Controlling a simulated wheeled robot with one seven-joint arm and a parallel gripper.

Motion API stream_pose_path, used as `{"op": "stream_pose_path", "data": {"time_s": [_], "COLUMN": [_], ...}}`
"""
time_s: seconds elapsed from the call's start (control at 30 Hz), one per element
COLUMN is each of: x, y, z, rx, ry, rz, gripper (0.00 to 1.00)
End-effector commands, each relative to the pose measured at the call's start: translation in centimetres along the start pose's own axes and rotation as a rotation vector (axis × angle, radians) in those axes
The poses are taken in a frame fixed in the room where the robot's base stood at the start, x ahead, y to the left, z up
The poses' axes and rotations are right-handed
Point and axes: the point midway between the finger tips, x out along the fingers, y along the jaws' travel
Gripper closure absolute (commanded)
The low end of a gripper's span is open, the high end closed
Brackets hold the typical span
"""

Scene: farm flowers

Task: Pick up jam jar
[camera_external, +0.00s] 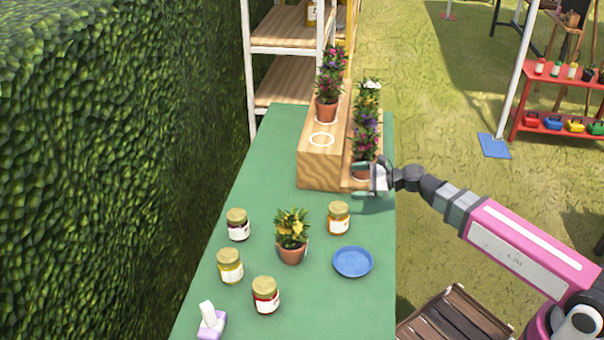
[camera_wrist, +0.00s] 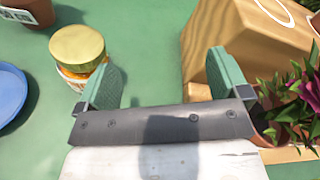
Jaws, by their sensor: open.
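Several jam jars with gold lids stand upright on the green table (camera_external: 215,275). The nearest to my gripper is an orange jar (camera_external: 339,218), right of the middle; it also shows in the wrist view (camera_wrist: 78,52), just left of the left finger. Other jars are a dark one (camera_external: 237,225), a yellow one (camera_external: 230,266) and a red one (camera_external: 265,295). My gripper (camera_external: 375,178) is open and empty, near the table's right edge beside the wooden stand. In the wrist view my gripper (camera_wrist: 165,82) has bare green table between its fingers.
A potted yellow flower (camera_external: 291,236) stands among the jars, and a blue plate (camera_external: 353,262) lies below the orange jar. The wooden stepped stand (camera_external: 322,165) with potted flowers is close to my gripper.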

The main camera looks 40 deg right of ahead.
Motion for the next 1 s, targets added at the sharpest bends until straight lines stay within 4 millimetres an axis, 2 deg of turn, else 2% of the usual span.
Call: {"op": "stream_pose_path", "data": {"time_s": [0.03,0.1,0.2,0.3,0.43,0.57,0.9,1.0], "x": [-1.1,-1.9,-3.0,-3.8,-4.3,-3.8,0.7,1.3], "y": [2.4,4.6,7.0,8.5,9.3,9.3,9.4,9.4], "z": [-0.4,-0.7,-0.9,-0.9,-0.9,-0.8,0.3,0.5], "rx": [0.073,0.171,0.29,0.376,0.433,0.447,0.443,0.443], "ry": [-0.034,-0.087,-0.153,-0.202,-0.238,-0.247,-0.245,-0.245], "rz": [0.02,0.041,0.062,0.073,0.08,0.082,0.082,0.081], "gripper": [0.06,0.06,0.06,0.06,0.06,0.06,0.06,0.06]}}
